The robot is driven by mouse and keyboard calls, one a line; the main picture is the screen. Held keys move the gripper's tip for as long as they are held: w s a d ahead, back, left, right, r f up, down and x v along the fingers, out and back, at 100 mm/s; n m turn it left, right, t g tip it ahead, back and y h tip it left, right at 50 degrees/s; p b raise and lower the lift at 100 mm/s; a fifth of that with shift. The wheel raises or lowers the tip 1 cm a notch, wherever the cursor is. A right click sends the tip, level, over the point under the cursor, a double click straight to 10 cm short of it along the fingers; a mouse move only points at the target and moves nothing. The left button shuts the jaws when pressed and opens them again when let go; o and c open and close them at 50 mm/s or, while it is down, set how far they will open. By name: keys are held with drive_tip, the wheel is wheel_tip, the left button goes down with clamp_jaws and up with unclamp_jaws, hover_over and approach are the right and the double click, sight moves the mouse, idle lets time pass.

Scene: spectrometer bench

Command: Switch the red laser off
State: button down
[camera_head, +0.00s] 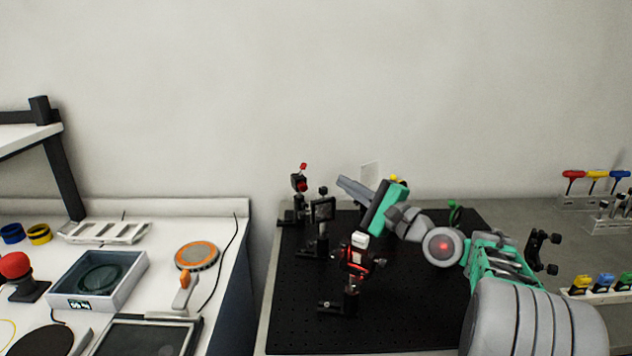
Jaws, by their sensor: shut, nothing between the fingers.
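A small black mount with red parts (299,184) stands on a post at the far left corner of the black breadboard (300,290). It looks like the red laser, with a small red piece on top; its switch position is too small to read. My gripper (342,182) reaches in from the right above the breadboard. Its grey fingers are together, empty, and point left toward the red-topped mount, apart from it in the picture. A red spot shows on my arm's wrist.
A black square mount (323,208) stands near the red one. A white-topped mount with reddish parts (357,256) stands nearer, below my gripper. The breadboard's front left is clear.

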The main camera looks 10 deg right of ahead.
sight(302, 169)
drive_tip(key=shift+w+f+b, duration=0.15)
drive_tip(key=shift+f+b, duration=0.3)
drive_tip(key=shift+f, duration=0.45)
drive_tip(key=x, duration=1)
drive_tip(key=shift+p, duration=0.4)
drive_tip(key=shift+a, duration=0.15)
